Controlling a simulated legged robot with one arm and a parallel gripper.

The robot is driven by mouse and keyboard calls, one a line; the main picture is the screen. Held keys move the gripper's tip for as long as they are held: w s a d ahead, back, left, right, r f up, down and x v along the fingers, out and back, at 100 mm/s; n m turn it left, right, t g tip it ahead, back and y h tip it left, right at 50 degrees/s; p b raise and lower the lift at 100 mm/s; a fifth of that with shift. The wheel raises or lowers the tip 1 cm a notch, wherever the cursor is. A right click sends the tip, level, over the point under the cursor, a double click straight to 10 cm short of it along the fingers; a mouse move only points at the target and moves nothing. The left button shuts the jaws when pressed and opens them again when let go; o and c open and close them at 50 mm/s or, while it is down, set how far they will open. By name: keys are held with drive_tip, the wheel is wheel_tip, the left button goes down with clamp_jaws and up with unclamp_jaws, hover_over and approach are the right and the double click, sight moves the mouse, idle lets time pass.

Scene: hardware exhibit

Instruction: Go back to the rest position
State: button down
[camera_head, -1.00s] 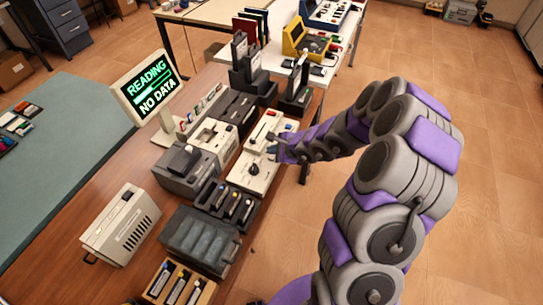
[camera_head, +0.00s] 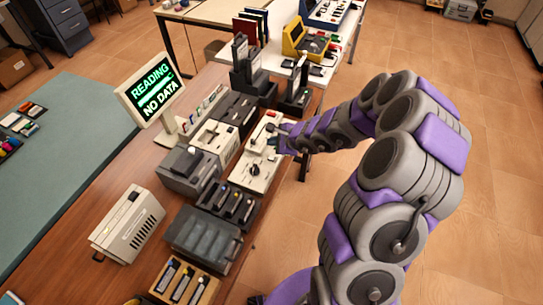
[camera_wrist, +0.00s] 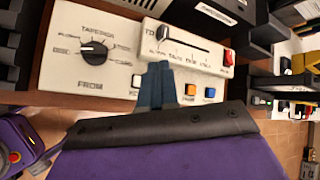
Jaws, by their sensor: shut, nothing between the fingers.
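My gripper (camera_wrist: 157,86) is shut and empty in the wrist view, its fingers together in front of a cream control panel (camera_wrist: 65,60). The panel has a black rotary knob (camera_wrist: 93,50) marked FROM, a slider (camera_wrist: 190,40), a red switch (camera_wrist: 229,58) and orange and blue buttons. Whether the fingertips touch the panel I cannot tell. In the head view my purple and grey arm reaches from the lower right to the panel (camera_head: 250,170), with my gripper (camera_head: 277,138) at its right edge, small and partly hidden.
A monitor (camera_head: 152,92) reading "READING NO DATA" stands behind the devices. A beige box (camera_head: 128,225), a grey tray (camera_head: 203,238) and a wooden cassette holder (camera_head: 184,284) crowd the brown table. Open floor (camera_head: 490,200) lies right of my arm.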

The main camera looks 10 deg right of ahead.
idle(0.5)
drive_tip(key=s+a+r+n+y, duration=0.45)
drive_tip(key=a+r+n, duration=0.35)
drive_tip(key=a+r, duration=0.45)
drive_tip(key=s+a+r+n+g, duration=0.2)
drive_tip(key=s+r+n, duration=0.1)
drive_tip(key=s, duration=0.3)
drive_tip(key=s+a+r+n+g, duration=0.2)
drive_tip(key=s+r+n, duration=0.1)
drive_tip(key=s, duration=0.3)
drive_tip(key=s+d+n+g+h, duration=0.2)
drive_tip(key=s+n+g+h, duration=0.15)
drive_tip(key=s, duration=0.75)
drive_tip(key=s+d+n+g+h, duration=0.1)
drive_tip(key=s+d+h, duration=0.5)
drive_tip(key=s+d, duration=0.7)
drive_tip(key=shift+s+d+f+n+g, duration=0.15)
drive_tip(key=shift+s+d+n+g, duration=0.2)
drive_tip(key=shift+d+n, duration=0.25)
drive_tip(key=shift+a, duration=0.15)
